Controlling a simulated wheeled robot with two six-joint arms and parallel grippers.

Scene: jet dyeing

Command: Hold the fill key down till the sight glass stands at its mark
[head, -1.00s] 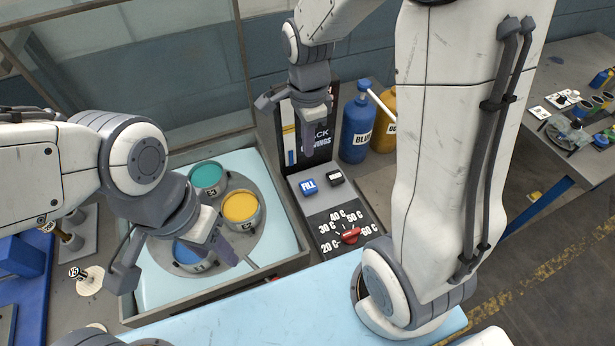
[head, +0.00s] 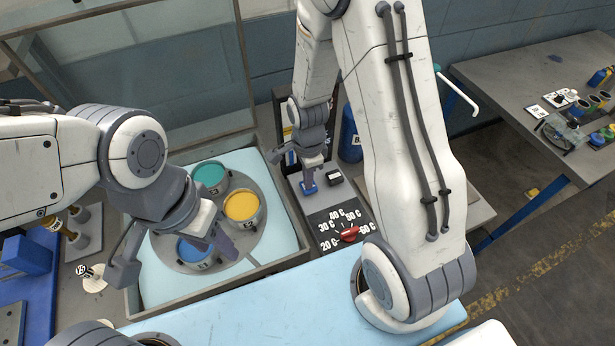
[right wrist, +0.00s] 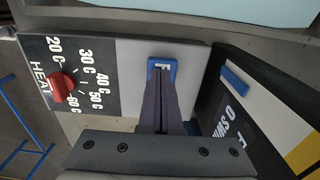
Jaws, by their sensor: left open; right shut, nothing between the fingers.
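The blue fill key (head: 309,189) is on the grey control panel, mostly covered by my right gripper (head: 308,184). In the right wrist view the shut, empty fingers (right wrist: 160,88) reach onto the blue key (right wrist: 162,65); I cannot tell how far it is pressed. A dark upright panel behind bears a pale and yellow strip (right wrist: 302,150), possibly the sight glass; its level and mark are not readable, and my right arm hides much of it in the head view. My left gripper (head: 176,254) is open over the tub with dye pots.
The red heat knob (head: 349,233) is nearer on the panel. Teal, yellow (head: 241,205) and blue pots stand on a round plate. A blue bottle (head: 350,137) stands behind the panel.

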